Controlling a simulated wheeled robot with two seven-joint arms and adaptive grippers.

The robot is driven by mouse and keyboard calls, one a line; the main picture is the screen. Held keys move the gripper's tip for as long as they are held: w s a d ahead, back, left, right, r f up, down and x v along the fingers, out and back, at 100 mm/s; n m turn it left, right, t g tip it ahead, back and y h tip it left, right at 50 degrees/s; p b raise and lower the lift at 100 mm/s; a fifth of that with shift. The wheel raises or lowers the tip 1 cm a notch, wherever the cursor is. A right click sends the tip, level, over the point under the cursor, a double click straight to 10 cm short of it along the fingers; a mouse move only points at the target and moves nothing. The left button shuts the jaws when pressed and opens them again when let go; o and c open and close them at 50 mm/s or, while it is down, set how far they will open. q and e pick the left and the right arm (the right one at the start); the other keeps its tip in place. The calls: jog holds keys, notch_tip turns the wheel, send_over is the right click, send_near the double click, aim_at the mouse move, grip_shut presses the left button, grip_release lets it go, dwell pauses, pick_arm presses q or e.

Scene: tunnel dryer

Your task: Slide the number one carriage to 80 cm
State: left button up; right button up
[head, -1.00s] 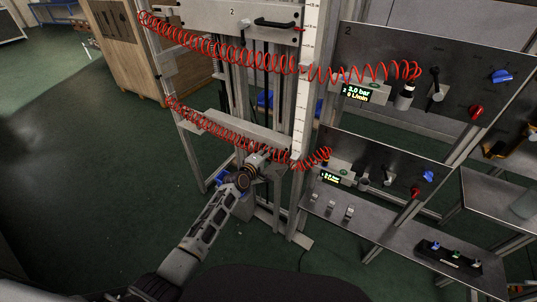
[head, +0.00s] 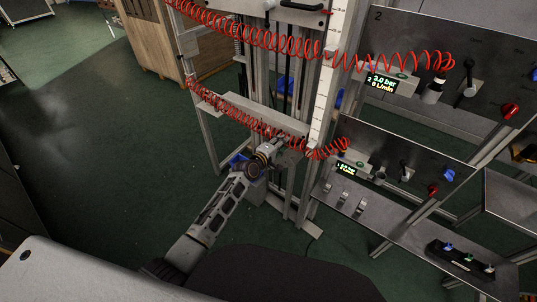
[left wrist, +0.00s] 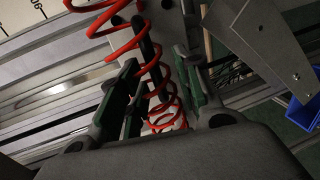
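The lower carriage, a grey crossbar (head: 262,117), sits low on the vertical rail frame; I take it as number one, though its label is not readable. My left gripper (head: 283,148) is just below and in front of it. In the left wrist view, the gripper's green-padded fingers (left wrist: 160,92) are spread apart. A black bar (left wrist: 149,52), apparently the carriage's handle, and a red coiled hose (left wrist: 158,75) show between them. I cannot tell whether either finger touches the bar. A white scale strip (head: 325,95) runs up the frame's right side. The right gripper is not visible.
Another carriage (head: 290,12) with a black handle is higher up, cut by the top edge. Red coiled hoses (head: 300,47) cross to valve panels (head: 440,75) at right. A wooden crate (head: 150,45) stands behind left. Green floor (head: 110,150) at left is clear.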

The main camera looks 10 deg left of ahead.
pick_arm(q)
jog(key=v, duration=0.9)
dwell(0.3)
jog(key=shift+s+a+f, duration=0.1)
jog(key=shift+s+f, duration=0.05)
jog(key=shift+f, duration=0.05)
